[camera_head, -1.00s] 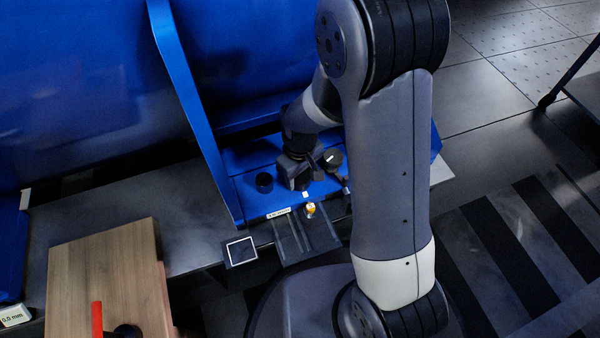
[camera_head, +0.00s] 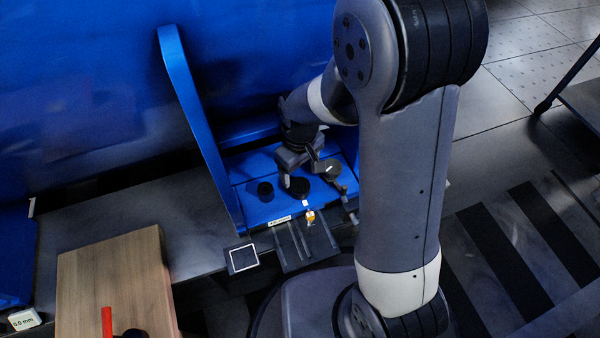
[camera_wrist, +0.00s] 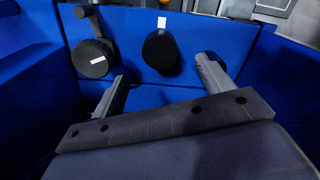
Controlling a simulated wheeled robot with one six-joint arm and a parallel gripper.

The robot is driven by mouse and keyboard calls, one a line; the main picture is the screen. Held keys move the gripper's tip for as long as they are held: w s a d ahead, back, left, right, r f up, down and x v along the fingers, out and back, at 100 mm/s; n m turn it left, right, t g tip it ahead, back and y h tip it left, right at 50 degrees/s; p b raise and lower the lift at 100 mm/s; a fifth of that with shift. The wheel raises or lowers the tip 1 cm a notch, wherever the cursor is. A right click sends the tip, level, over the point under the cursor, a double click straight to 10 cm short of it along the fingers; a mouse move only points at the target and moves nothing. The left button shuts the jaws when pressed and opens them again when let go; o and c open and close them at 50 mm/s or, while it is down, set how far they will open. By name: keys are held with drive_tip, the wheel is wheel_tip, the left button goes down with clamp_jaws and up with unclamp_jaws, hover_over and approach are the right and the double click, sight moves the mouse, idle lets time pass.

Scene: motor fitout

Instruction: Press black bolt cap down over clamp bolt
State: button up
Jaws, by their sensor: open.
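A black round cap (camera_head: 299,188) sits on the blue ledge (camera_head: 248,212), just in front of my gripper (camera_head: 300,170). In the wrist view the cap (camera_wrist: 160,52) is apart from both fingertips and lies ahead of the gap between them. My gripper (camera_wrist: 162,70) is open with nothing between its fingers. I cannot see a clamp bolt; if one is under the cap, it is hidden. A second black round piece (camera_head: 265,191) stands to the left on the ledge.
A black dial-like piece with a white mark and an arm (camera_head: 330,169) is right of the cap; it also shows in the wrist view (camera_wrist: 92,58). A blue upright plate (camera_head: 196,125) bounds the ledge at left. A dark grooved tray (camera_head: 300,243) is in front.

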sight(300, 185)
wheel_tip(300, 185, up, 3)
drive_tip(key=shift+r+p, duration=0.2)
drive_tip(key=shift+p, duration=0.2)
drive_tip(key=shift+f+b, duration=2.05)
drive_tip(key=shift+f, duration=2.75)
